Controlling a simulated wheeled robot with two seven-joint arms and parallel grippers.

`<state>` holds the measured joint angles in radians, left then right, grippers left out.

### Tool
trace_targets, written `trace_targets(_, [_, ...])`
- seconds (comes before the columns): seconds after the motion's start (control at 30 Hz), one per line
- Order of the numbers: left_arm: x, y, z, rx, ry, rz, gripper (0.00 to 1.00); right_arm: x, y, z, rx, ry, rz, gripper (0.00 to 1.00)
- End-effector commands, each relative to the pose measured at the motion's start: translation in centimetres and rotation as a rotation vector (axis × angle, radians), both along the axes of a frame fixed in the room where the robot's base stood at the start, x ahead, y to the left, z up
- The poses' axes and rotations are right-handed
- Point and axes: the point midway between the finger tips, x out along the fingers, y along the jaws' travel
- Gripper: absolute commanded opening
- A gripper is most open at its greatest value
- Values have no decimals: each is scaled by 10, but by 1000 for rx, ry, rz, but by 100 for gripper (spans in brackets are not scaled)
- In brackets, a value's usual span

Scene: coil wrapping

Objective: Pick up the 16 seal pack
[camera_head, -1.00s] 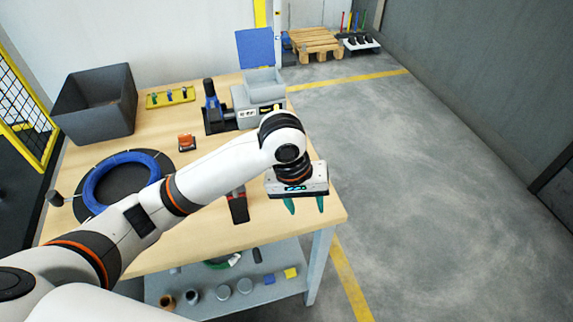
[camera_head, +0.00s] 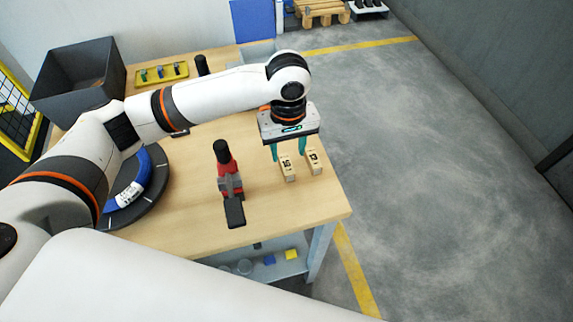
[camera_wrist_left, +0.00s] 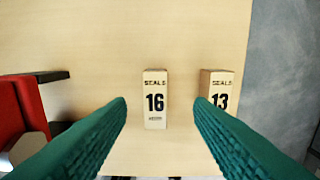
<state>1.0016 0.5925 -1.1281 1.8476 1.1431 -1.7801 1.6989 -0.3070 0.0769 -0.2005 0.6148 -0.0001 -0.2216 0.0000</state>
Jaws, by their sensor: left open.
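The 16 seal pack (camera_head: 287,169) is a small wooden-coloured block marked "16" near the right end of the table. It shows in the left wrist view (camera_wrist_left: 155,100), upright on the table, between the lines of the two fingers. The 13 seal pack (camera_head: 313,162) stands just to its right and shows partly behind a finger in the left wrist view (camera_wrist_left: 217,84). My left gripper (camera_head: 288,155) is open and empty, with green fingers pointing down just above and behind the packs. No contact with the 16 pack is visible. My right gripper is not in view.
A red and black tool (camera_head: 228,178) stands left of the packs. A blue coil (camera_head: 140,180) lies on a dark disc, partly hidden by my arm. A grey bin (camera_head: 80,85) and yellow tray (camera_head: 160,73) are further back. The table's right edge is close to the packs.

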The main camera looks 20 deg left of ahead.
Motion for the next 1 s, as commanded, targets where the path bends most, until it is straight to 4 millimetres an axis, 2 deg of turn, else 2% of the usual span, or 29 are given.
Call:
trace_targets(0.13, [-6, 3, -22, 2, 4, 0, 47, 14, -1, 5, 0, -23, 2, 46])
trace_targets(0.3, [-6, 2, -42, 1, 2, -1, 47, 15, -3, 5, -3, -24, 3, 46])
trace_targets(0.57, [-6, 2, -45, 0, 0, -1, 47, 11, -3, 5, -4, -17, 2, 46])
trace_targets(0.87, [-6, 2, -45, 1, -1, -1, 0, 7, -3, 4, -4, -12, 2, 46])
trace_targets(1.0, [-5, 2, -44, 1, -1, -1, 0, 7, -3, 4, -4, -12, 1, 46])
